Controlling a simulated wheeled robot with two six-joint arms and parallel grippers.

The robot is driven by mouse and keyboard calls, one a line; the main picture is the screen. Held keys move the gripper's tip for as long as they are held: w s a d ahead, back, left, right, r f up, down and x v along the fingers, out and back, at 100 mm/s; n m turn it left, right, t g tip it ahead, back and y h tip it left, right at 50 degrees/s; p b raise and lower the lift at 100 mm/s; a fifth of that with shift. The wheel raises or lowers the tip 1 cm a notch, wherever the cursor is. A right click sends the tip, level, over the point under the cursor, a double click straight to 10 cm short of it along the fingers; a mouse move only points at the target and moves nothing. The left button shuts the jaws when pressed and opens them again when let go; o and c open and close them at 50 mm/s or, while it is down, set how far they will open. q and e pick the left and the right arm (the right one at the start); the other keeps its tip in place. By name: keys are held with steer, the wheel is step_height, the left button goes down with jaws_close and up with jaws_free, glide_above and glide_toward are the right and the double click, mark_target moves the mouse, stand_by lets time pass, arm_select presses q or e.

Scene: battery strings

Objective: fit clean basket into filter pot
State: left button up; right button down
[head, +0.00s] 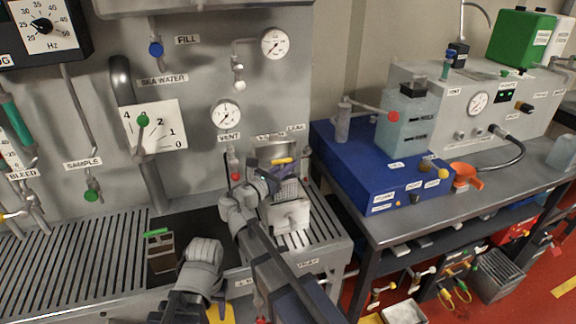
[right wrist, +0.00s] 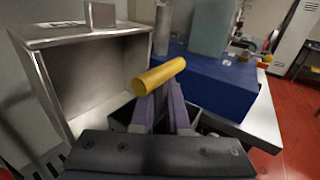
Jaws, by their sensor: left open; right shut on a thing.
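My right gripper (head: 283,172) is shut on the yellow handle (right wrist: 158,76) of a grey perforated basket (head: 289,189). In the head view the basket hangs at the pale metal filter pot (head: 291,216), and I cannot tell how far it is inside. In the right wrist view, purple fingers grip the handle, and the basket below is mostly hidden. Another basket-like box with a green handle (head: 160,251) stands in the dark sink area at the left. My left gripper (head: 176,308) is low at the bottom edge, right of and nearer than that box, with its fingertips hardly visible.
An open metal box (right wrist: 85,75) stands close on the left in the right wrist view. A blue unit (head: 375,170) with a clear tank is right of the pot. Slatted draining grates (head: 60,262) flank the dark recess. Gauges and pipes cover the panel behind.

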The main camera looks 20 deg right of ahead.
mark_target(288, 177)
arm_select(q)
steer(key=shift+f+b, duration=1.95)
steer(key=shift+f, duration=0.1)
arm_select(e)
steer(key=shift+f, duration=2.05)
steer(key=c, duration=0.8)
jaws_free()
steer(key=shift+c, duration=0.2)
arm_select(q)
steer(key=shift+a, duration=0.1)
arm_select(e)
steer(key=shift+s+a, duration=0.1)
